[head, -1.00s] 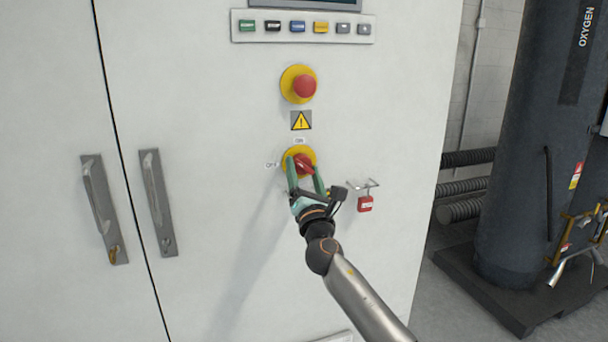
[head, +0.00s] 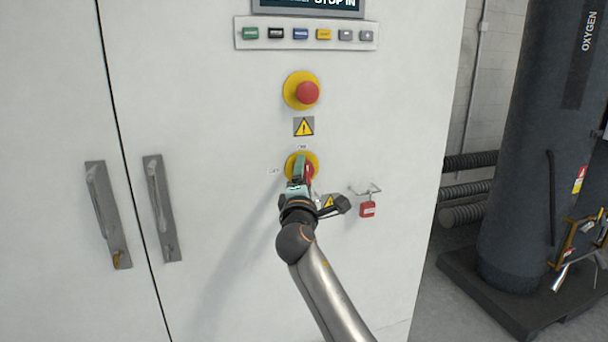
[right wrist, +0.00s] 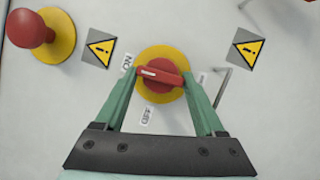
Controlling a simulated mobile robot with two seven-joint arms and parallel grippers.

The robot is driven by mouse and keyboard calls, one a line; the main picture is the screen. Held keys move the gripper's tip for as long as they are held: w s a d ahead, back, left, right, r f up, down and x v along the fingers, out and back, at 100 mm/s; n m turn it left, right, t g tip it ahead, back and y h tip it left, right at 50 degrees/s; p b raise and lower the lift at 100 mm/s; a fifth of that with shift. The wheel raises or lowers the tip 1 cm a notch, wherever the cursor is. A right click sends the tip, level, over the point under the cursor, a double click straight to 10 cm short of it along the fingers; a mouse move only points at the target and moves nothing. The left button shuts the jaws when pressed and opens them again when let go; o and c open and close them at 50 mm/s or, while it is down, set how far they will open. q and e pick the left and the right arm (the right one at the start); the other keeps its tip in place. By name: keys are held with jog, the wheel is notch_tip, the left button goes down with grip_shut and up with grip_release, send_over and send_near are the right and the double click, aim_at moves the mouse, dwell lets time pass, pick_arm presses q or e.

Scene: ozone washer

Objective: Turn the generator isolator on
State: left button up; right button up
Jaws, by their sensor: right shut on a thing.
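The generator isolator is a red rotary handle on a round yellow plate (head: 291,165) on the white cabinet front. My right gripper (head: 303,168) is shut on the red handle (right wrist: 162,75), with a green finger at each end of it in the right wrist view. There the white mark on the handle points left, close to the ON label (right wrist: 127,62) and above the OFF label (right wrist: 147,115). In the head view the fingers hide much of the handle, which looks nearly upright. My left gripper is not in view.
A red emergency stop button (head: 307,93) is above the isolator, with a warning sign (head: 304,127) between. A red padlock (head: 367,209) hangs from a hasp at the right. Cabinet handles (head: 162,208) are at the left. A dark oxygen tank (head: 535,150) stands right of the cabinet.

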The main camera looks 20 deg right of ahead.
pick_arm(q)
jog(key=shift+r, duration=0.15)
pick_arm(e)
jog(key=shift+d+f+m, duration=0.1)
jog(key=shift+f+m, duration=0.15)
jog(key=shift+m, duration=0.35)
jog(key=o, duration=1.1)
jog(key=shift+o, duration=0.2)
jog(key=shift+r, duration=0.1)
